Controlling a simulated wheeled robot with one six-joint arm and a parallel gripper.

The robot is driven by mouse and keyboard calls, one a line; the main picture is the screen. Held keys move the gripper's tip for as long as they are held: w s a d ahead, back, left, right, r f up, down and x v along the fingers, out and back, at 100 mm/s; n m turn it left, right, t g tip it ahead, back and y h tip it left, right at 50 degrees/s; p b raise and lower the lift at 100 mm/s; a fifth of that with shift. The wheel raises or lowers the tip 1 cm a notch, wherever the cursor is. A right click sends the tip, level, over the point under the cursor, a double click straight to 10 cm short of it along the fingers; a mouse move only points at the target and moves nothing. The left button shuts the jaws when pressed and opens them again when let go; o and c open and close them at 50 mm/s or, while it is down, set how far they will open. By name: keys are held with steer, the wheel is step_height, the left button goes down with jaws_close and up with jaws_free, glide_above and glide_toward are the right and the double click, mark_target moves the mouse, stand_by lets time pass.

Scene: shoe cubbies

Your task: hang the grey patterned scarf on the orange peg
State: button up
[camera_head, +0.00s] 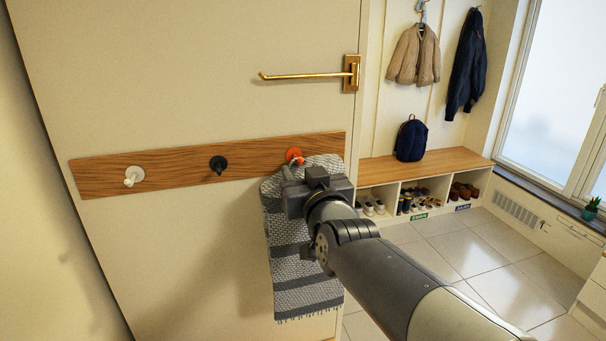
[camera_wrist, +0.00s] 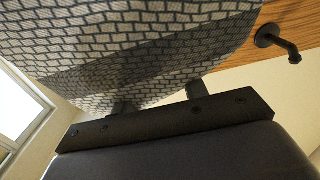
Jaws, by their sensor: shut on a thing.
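The orange peg (camera_head: 294,155) shows just above the gripper, at the right end of the wooden board. The scarf's top edge is close to the peg; I cannot tell whether it is on it. In the wrist view the scarf (camera_wrist: 130,50) fills the top, beyond my gripper's fingers (camera_wrist: 160,98), and the orange peg is hidden.
The wooden board (camera_head: 178,172) also carries a white peg (camera_head: 134,175) and a black peg (camera_head: 218,164), both bare. A brass arm (camera_head: 305,76) sticks out above. A bench with shoe cubbies (camera_head: 440,168) stands at the right, with open tiled floor before it.

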steer(key=o, duration=1.4)
steer(key=shift+o, duration=0.2)
steer(key=s+d, duration=0.2)
steer(key=s, duration=0.8)
steer(key=shift+s+p, duration=0.3)
steer(key=shift+s, duration=0.05)
steer(key=shift+w+d+f, duration=0.1)
